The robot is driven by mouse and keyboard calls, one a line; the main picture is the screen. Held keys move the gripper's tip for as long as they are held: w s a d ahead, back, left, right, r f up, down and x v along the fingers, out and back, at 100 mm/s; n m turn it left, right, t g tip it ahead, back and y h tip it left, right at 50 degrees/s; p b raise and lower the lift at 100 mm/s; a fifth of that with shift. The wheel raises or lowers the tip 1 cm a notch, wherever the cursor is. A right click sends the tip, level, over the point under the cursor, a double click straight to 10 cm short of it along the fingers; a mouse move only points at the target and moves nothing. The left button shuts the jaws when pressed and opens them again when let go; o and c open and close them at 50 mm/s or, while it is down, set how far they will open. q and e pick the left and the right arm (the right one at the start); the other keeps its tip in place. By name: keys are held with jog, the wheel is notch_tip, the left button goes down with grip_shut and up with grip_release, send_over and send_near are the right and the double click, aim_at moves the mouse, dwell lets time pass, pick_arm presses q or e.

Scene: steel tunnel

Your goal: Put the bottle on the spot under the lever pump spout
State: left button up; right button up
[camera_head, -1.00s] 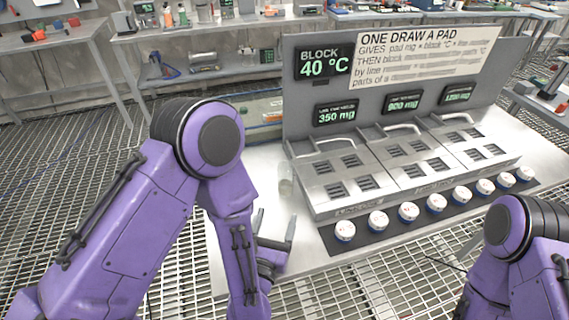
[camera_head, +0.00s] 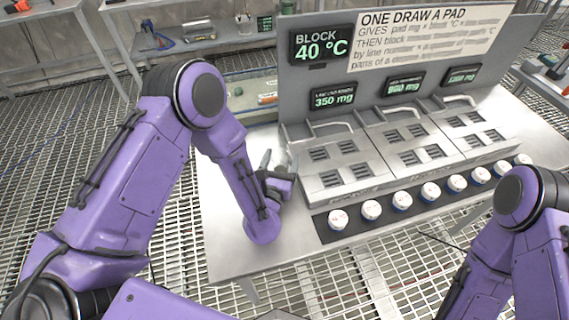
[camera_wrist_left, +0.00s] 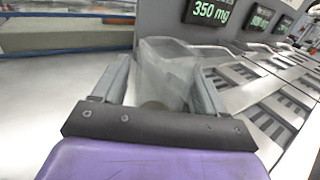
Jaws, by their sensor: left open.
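A clear, see-through bottle (camera_wrist_left: 166,72) stands on the steel table at the left end of the grey block machine. In the left wrist view it sits between the two fingers of my left gripper (camera_wrist_left: 155,85), which is open; whether a finger touches it, I cannot tell. In the head view my left gripper (camera_head: 279,165) is low over the table beside the machine, and the bottle there is hardly discernible. I cannot make out a lever pump, its spout or the spot under it. My right gripper is outside the view; only part of that arm shows.
The block machine (camera_head: 340,178) with handled lids and a tall sign panel (camera_head: 320,75) stands just right of my left gripper. Several white-capped jars (camera_head: 371,209) line its front on a dark strip. The front-left of the steel table (camera_head: 225,250) is bare.

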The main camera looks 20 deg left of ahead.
pick_arm(q)
jog(key=shift+w, duration=0.1)
jog(key=c, duration=1.2)
